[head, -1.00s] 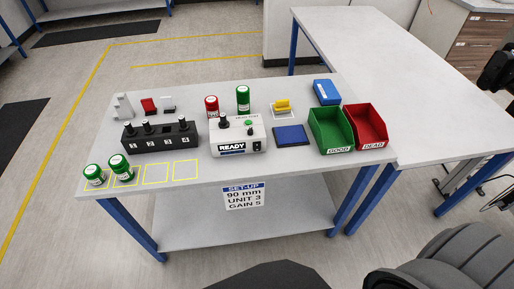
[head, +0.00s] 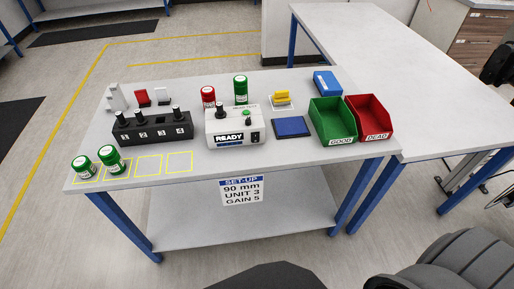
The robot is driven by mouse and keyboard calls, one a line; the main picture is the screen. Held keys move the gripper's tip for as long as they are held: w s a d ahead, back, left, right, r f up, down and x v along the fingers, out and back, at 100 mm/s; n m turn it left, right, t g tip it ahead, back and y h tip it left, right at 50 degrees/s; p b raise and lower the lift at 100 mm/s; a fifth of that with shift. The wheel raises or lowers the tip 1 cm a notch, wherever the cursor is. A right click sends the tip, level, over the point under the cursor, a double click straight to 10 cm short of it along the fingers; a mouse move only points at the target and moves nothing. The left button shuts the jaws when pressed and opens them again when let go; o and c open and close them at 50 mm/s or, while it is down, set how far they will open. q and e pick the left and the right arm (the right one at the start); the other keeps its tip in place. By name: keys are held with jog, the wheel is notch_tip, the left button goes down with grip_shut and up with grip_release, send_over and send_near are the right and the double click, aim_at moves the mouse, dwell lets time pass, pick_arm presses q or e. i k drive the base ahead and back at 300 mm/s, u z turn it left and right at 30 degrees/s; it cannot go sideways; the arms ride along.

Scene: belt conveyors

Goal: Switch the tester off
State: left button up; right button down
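The tester (head: 248,137), a white box, stands upright near the middle of the table. Its front display reads READY (head: 229,139). A black knob (head: 220,110) and a small green-topped part (head: 246,114) are on its top. A small dark part (head: 255,137), possibly a switch, is on the right of its front; its position is too small to tell. Neither of my grippers is in view.
A blue pad (head: 291,127), green GOOD bin (head: 332,121) and red DEAD bin (head: 369,117) are right. Red (head: 208,97) and green (head: 241,90) cylinders stand behind the tester.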

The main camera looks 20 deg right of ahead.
aim_at(255, 137)
jog(key=k, duration=1.25)
jog(key=u, duration=0.55)
jog(key=i, duration=1.35)
jog(key=z, duration=0.4)
